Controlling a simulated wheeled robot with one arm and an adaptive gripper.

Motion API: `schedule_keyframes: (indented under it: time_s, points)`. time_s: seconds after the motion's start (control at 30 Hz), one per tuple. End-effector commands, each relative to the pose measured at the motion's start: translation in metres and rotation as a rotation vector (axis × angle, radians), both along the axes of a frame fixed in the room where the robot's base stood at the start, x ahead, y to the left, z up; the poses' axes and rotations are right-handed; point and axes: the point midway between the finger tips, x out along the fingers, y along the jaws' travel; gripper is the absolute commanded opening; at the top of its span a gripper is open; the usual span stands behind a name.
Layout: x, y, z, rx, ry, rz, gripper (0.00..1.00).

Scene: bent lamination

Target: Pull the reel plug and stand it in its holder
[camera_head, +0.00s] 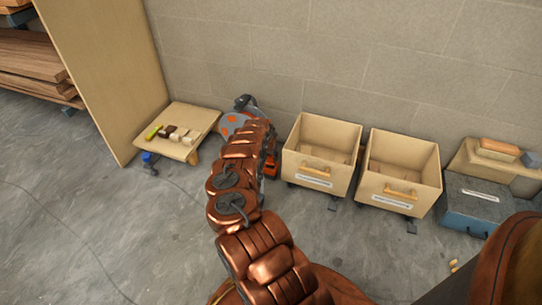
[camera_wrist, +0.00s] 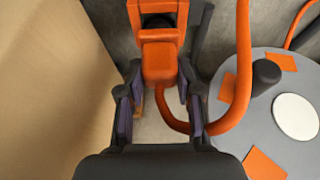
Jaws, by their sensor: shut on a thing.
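In the wrist view the orange plug (camera_wrist: 158,62) is between the two dark fingers of my gripper (camera_wrist: 160,86), which is shut on it. An orange cable (camera_wrist: 243,62) loops under the plug and up to the right. The grey reel (camera_wrist: 222,112) with orange patches, a dark knob and a white disc is at the right. An orange frame (camera_wrist: 182,14) with a dark part inside is just beyond the plug; I cannot tell if they touch. In the head view the reel (camera_head: 231,121) is partly hidden by my arm. I cannot identify the holder.
A low wooden table (camera_head: 201,118) with small blocks stands left of the reel, beside a tall wooden panel (camera_head: 108,75). Two open wooden bins (camera_head: 312,172) (camera_head: 395,188) stand at the right near the wall. A grey-blue box (camera_head: 468,212) is farther right. The left floor is mostly clear.

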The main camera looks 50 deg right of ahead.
Motion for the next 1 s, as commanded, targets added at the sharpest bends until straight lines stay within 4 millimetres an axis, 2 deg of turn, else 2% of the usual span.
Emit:
schedule_keyframes:
  time_s: [0.63,0.67,0.9,1.0]
  points:
    - [0.000,0.000,-0.020,0.000,0.000,0.001,0.07]
    - [0.001,0.000,-0.018,0.000,-0.001,0.000,0.38]
    - [0.000,0.000,-0.018,0.000,0.000,0.000,0.63]
    - [0.000,0.000,-0.018,0.000,0.000,0.000,0.64]
